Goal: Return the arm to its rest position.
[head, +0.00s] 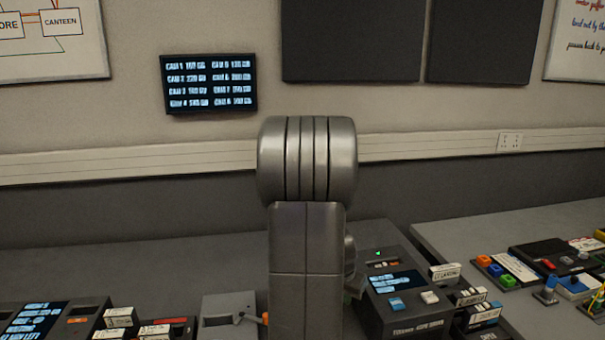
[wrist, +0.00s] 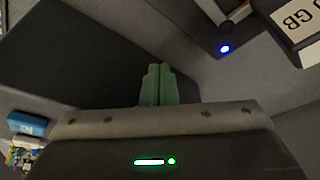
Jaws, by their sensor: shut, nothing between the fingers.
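My arm (head: 306,220) stands upright in the middle of the head view, with its thick grey joint at the top. My gripper (wrist: 158,72) shows in the wrist view as two green fingers side by side, shut with nothing between them. A dark surface lies beyond the fingertips. In the head view my gripper is hidden or out of frame.
Behind my arm is a grey desk (head: 200,255) with a device with a lit screen (head: 393,285) just right of the arm. More control boxes (head: 45,322) stand at the lower left. A second desk (head: 450,232) at right holds coloured buttons. A wall screen (head: 209,83) hangs behind.

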